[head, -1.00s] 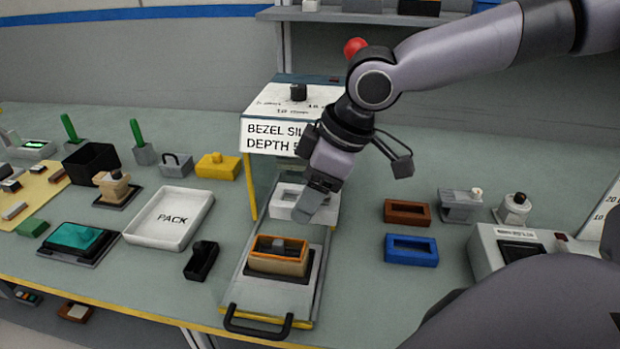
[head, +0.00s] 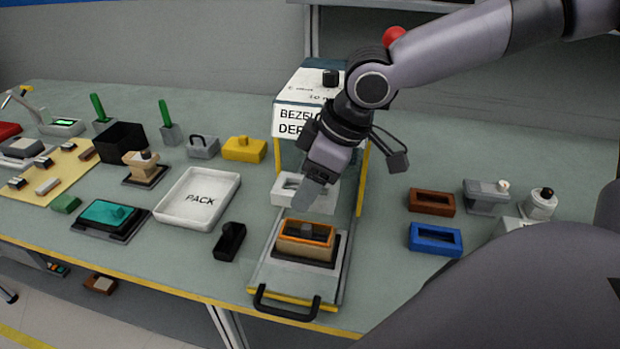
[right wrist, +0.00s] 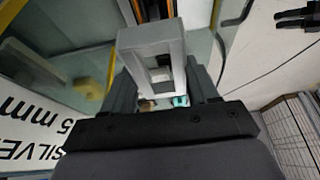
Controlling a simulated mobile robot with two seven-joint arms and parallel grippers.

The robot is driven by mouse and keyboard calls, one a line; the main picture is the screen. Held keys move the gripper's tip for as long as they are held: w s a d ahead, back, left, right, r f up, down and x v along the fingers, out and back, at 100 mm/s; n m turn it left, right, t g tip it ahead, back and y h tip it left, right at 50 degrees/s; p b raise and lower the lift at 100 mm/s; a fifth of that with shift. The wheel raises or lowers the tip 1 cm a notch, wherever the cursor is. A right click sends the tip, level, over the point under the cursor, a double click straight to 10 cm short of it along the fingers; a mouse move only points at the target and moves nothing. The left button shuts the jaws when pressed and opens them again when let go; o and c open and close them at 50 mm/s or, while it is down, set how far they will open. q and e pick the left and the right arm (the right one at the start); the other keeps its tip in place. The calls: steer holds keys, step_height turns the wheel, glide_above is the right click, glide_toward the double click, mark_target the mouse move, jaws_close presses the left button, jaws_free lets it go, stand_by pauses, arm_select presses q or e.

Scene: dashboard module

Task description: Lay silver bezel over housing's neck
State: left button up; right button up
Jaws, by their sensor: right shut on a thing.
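The silver bezel (right wrist: 148,62), a pale grey rectangular frame with a slot, is between the fingers of my right gripper (right wrist: 165,92). In the head view, the right gripper (head: 308,196) hangs over the slide, with the bezel (head: 286,190) partly hidden behind its finger. The housing (head: 303,250) is a tan block with an orange rim and dark top, in a dark nest on the slide. The bezel appears above and behind the housing, apart from it. The housing's neck is hard to make out. My left gripper is not seen.
A bezel depth press (head: 306,90) stands behind the slide (head: 268,273), its yellow posts close to the gripper. Brown (head: 415,206) and blue (head: 420,248) frames lie to the right. A PACK tray (head: 172,213) and a black part (head: 229,245) lie to the left.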

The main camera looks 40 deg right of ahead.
mark_target(305, 225)
steer(key=shift+f+b, duration=1.85)
steer(key=shift+f, duration=0.95)
steer(key=shift+p, duration=0.7)
steer(key=shift+f+b, duration=0.95)
steer(key=shift+f, duration=0.3)
steer(key=o, duration=1.1)
steer(key=p+v, duration=0.1)
steer(key=v, duration=0.6)
steer(key=shift+r, duration=0.1)
